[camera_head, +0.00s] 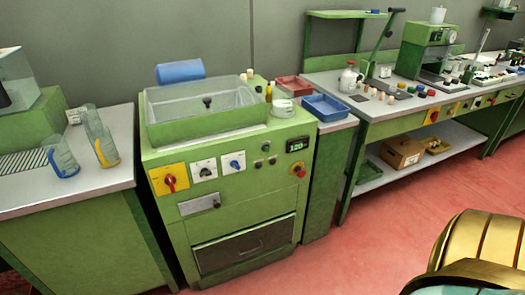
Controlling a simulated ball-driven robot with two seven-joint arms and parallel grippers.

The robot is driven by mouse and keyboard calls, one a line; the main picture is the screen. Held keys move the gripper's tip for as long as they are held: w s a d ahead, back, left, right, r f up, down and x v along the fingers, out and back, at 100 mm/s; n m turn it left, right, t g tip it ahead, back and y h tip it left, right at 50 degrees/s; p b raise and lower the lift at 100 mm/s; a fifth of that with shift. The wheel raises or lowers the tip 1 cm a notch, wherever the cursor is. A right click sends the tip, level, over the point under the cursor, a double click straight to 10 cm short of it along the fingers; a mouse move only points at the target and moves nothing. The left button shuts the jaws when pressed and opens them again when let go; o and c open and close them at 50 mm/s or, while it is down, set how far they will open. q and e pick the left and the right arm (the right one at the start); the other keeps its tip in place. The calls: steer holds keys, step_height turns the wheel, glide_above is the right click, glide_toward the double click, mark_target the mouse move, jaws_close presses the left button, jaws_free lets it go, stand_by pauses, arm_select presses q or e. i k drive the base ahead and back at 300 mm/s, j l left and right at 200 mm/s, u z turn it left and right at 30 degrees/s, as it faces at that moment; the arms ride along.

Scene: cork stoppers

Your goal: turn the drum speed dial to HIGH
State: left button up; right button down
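A green machine (270,225) stands at the centre left with a control panel on its front. The panel has a red knob (170,181) on a yellow plate, a dark dial (205,172) on a white plate and a blue dial (235,164) on another white plate. The plate lettering is too small to read, so I cannot tell which is the drum speed dial or its setting. A lit display (297,145) reads about 120. Neither of my grippers shows; a gold and teal part of my body fills the lower right corner.
An open clear-walled tub (180,131) sits on the machine, with a blue cylinder (180,71) behind it. A red emergency button (299,169) is right of the dials. Left is a counter (60,190) with clear cups; right is a long workbench (440,108). The red floor (360,240) in front is clear.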

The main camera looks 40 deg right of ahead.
mark_target(234, 164)
steer(key=z, duration=1.05)
